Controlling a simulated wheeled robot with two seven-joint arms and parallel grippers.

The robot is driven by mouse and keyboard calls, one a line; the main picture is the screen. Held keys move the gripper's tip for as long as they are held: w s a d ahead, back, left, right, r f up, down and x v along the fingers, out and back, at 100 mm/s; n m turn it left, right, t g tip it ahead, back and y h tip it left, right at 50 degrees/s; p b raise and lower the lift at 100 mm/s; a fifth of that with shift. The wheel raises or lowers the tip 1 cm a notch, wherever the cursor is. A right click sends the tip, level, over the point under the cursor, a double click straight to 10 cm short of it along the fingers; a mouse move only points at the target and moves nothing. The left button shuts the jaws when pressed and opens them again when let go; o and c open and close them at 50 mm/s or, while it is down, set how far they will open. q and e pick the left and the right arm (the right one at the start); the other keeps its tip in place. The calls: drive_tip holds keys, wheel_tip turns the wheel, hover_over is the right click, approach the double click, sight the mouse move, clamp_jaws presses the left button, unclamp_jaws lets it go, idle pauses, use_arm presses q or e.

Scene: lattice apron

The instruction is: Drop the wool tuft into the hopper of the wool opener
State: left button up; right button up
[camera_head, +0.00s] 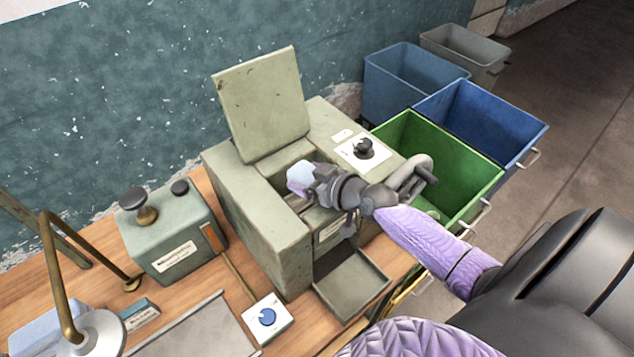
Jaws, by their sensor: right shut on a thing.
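The wool opener (228,190) is a grey-green machine on the wooden bench, with its lid (262,100) tilted up at the back. Its hopper opening (291,155) shows below the lid, partly hidden by my right gripper. My right gripper (306,181) reaches in from the right and is shut on a small pale bluish-white wool tuft (299,176). The tuft appears above the opening; I cannot tell its exact height over it. My left gripper is not in view.
A dial panel (362,151) and a handwheel (424,170) sit on the machine's right side. A tray (352,286) juts out in front. A green box with knobs (172,240) and a brass lamp (60,270) stand left. Green (478,190) and blue bins stand behind right.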

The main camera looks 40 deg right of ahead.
drive_tip(key=shift+f, duration=0.6)
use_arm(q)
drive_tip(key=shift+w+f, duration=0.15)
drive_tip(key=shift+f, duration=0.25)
use_arm(e)
drive_tip(key=shift+s+r, duration=0.1)
drive_tip(key=shift+r, duration=0.1)
drive_tip(key=o, duration=1)
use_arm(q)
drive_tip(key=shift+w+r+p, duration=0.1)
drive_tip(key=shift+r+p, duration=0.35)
use_arm(e)
drive_tip(key=v, duration=0.9)
drive_tip(key=shift+s+r, duration=0.2)
drive_tip(key=shift+s, duration=0.15)
drive_tip(key=shift+d, duration=0.1)
